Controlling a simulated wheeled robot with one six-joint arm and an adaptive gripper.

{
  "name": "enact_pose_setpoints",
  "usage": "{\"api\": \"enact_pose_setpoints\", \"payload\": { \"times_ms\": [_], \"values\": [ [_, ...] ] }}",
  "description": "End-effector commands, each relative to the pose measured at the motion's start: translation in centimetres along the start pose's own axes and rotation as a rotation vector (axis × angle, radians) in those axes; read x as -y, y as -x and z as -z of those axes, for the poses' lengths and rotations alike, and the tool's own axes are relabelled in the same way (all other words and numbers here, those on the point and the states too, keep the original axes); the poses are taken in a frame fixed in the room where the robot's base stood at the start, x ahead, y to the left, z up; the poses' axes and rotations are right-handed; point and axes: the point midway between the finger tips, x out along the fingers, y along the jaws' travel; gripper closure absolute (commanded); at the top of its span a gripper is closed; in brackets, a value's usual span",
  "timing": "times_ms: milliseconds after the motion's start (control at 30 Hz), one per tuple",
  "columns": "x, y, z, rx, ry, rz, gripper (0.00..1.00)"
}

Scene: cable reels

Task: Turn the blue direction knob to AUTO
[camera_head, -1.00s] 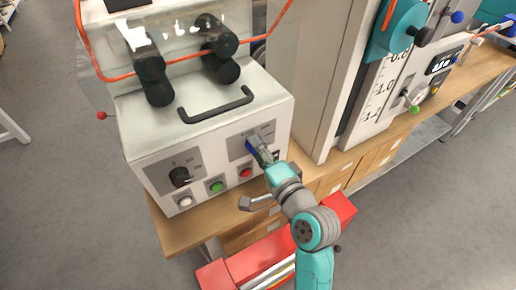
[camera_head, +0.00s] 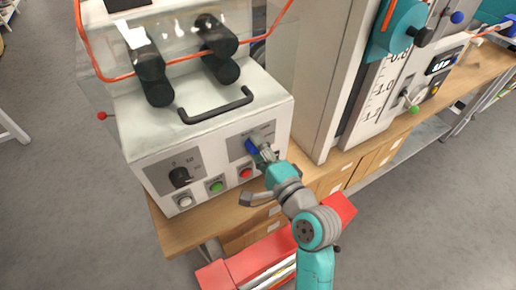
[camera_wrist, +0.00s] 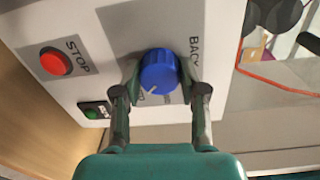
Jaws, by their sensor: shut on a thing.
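The blue direction knob (camera_head: 251,147) is on the grey label plate at the right of the machine's white front panel. In the wrist view the knob (camera_wrist: 159,72) sits between the two fingers of my gripper (camera_wrist: 157,80), which is shut on its sides. A white pointer mark on the knob faces the lower left in that view. The word BACK (camera_wrist: 195,52) reads on the plate to the right of the knob. Other lettering below the knob is partly hidden by the knob and fingers, so I cannot read it.
A black knob (camera_head: 180,177) and a white button (camera_head: 185,201) are farther left on the panel. A black handle (camera_head: 216,106) is on top.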

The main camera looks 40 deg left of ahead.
Motion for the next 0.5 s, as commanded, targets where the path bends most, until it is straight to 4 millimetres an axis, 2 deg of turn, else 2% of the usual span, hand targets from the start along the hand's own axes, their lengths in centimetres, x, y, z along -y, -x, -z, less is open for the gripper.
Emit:
{"api": "enact_pose_setpoints", "payload": {
  "times_ms": [33,100,133,500],
  "values": [
    [-0.03,-0.03,-0.01,0.0,-0.001,0.0,0.53],
    [-0.03,-0.03,-0.01,0.0,-0.001,0.0,0.36],
    [-0.03,-0.03,-0.01,0.0,-0.001,0.0,0.33],
    [-0.03,0.42,0.02,-0.001,0.0,0.0,0.33]
  ]
}}
